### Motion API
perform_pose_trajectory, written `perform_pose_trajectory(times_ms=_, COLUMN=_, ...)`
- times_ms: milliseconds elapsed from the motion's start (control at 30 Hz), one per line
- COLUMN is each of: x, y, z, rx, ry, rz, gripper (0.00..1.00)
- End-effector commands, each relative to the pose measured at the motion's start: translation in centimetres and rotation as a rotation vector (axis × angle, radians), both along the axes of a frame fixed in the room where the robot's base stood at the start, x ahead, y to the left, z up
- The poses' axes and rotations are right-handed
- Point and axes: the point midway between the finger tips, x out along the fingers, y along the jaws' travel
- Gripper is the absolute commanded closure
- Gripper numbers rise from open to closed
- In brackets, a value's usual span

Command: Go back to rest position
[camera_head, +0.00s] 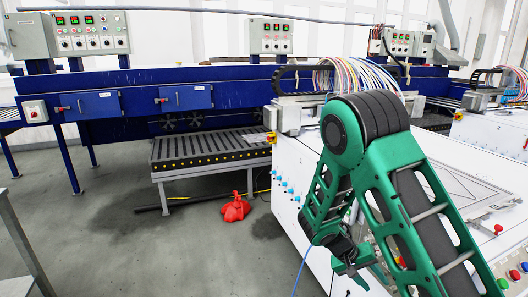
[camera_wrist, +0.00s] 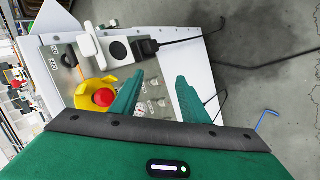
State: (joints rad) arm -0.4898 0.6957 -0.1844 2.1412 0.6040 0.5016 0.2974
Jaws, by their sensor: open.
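My gripper (camera_head: 350,270) hangs low at the end of my green arm in the head view, in front of the white machine cabinet (camera_head: 300,175). In the wrist view my gripper (camera_wrist: 158,95) shows two green fingers set apart, with nothing held between them. Beyond the fingers is a control panel (camera_wrist: 75,72) with a red button on a yellow base (camera_wrist: 100,97). I cannot tell how far the fingertips are from the panel.
A roller conveyor (camera_head: 205,150) stands left of the cabinet, before a blue gantry (camera_head: 140,105) with control boxes. A red bag-like object (camera_head: 235,208) lies on the floor. Open grey floor (camera_head: 120,240) is at left. Black cables (camera_wrist: 185,40) run from the panel. A grey table edge (camera_head: 25,250) stands far left.

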Motion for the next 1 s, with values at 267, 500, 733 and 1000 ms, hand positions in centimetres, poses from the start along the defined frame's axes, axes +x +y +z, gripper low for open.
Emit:
perform_pose_trajectory(times_ms=267, x=-1.6, y=0.7, z=6.2, rx=0.22, ry=-0.042, rz=0.009, gripper=0.59)
perform_pose_trajectory(times_ms=500, x=-3.7, y=1.4, z=11.7, rx=0.381, ry=-0.098, rz=0.055, gripper=0.59)
perform_pose_trajectory(times_ms=733, x=-6.4, y=2.2, z=16.8, rx=0.505, ry=-0.17, rz=0.126, gripper=0.59)
perform_pose_trajectory(times_ms=1000, x=-10.1, y=3.3, z=22.0, rx=0.601, ry=-0.266, rz=0.233, gripper=0.59)
